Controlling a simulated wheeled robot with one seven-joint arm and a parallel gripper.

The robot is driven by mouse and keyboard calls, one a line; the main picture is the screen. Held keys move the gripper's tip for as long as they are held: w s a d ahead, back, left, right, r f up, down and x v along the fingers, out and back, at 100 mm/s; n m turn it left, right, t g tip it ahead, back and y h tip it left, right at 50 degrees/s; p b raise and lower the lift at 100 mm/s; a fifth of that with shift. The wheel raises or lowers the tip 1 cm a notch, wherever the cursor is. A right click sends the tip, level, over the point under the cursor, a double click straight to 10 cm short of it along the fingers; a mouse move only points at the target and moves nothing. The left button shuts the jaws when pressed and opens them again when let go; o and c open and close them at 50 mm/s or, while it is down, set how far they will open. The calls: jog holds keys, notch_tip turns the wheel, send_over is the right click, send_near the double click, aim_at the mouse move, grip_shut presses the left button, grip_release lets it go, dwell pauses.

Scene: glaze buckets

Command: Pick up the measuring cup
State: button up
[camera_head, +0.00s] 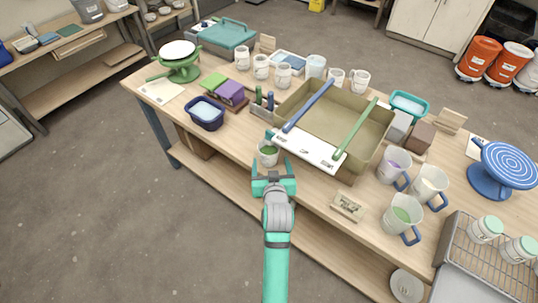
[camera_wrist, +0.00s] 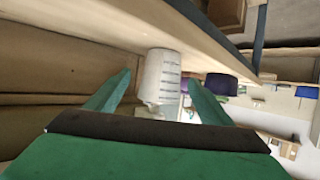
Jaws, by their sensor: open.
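The measuring cup (camera_head: 268,154) is a small pale cup with dark green contents, upright at the near edge of the table. In the wrist view the cup (camera_wrist: 162,76) is whitish with dark printed lines, and shows between and beyond my green fingers. My gripper (camera_head: 273,172) is teal and open, just in front of the cup on the near side. Its fingers (camera_wrist: 159,84) flank the cup in the picture; I cannot tell whether they touch it. Nothing is held.
A large olive tray (camera_head: 373,143) with a blue and a green bar across it stands right behind the cup. A dark blue tub (camera_head: 206,113) is to the left. Pitchers with blue handles, including one with green contents (camera_head: 402,213), stand to the right. The floor in front is clear.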

aim_at(269, 151)
jog(key=shift+x, duration=3.05)
jog(key=shift+a+r, duration=0.1)
jog(key=shift+a, duration=0.1)
jog(key=c, duration=1.3)
